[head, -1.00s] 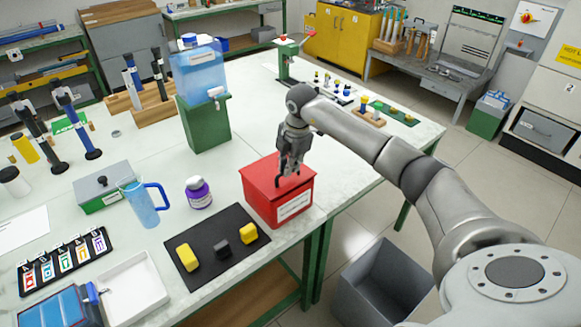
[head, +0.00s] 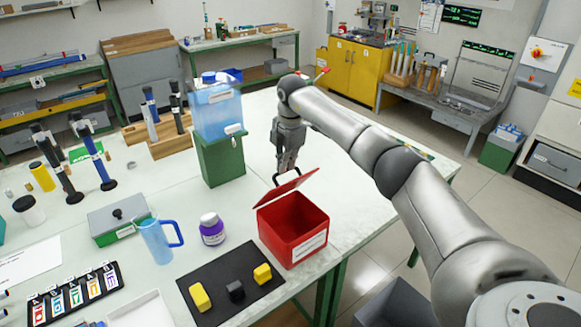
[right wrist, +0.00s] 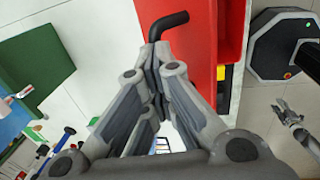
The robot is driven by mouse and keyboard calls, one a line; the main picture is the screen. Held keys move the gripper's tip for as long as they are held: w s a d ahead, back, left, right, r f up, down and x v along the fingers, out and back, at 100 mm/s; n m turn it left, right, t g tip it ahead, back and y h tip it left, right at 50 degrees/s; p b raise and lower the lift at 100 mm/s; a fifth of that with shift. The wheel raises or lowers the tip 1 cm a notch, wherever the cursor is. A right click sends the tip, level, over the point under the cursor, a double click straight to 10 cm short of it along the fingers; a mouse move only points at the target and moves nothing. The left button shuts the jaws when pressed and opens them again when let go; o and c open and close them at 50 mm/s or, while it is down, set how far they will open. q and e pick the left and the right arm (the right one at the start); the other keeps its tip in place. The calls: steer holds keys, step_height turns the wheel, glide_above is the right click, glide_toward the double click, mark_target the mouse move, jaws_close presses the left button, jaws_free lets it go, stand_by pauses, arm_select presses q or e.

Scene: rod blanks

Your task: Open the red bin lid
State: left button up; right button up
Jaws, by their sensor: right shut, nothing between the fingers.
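The red bin (head: 292,240) stands near the table's front edge with a white label on its front. Its red lid (head: 288,189) is tilted up along the far side, and the bin's inside shows. A dark bent handle (right wrist: 168,24) sticks out from the lid (right wrist: 205,45) in the right wrist view. My right gripper (head: 285,167) is just above the lid at its handle, fingers together and empty. In the right wrist view the right gripper's fingertips (right wrist: 154,50) are close to the handle's base; whether they touch is unclear. A small grey gripper (right wrist: 284,110), probably my left, shows there at the right.
A black mat (head: 222,272) with two yellow blocks and a dark block lies in front left of the bin. A purple-labelled bottle (head: 212,229) and a blue mug (head: 155,240) stand to the left. A green stand (head: 222,160) with a water tank is behind. Table right of the bin is clear.

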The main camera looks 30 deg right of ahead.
steer(key=shift+o, duration=1.1)
steer(key=shift+a+f, duration=0.15)
steer(key=shift+f, duration=0.7)
steer(key=shift+o, duration=1.9)
steer(key=shift+s+r, duration=0.15)
arm_select(q)
steer(key=shift+s+f, duration=0.15)
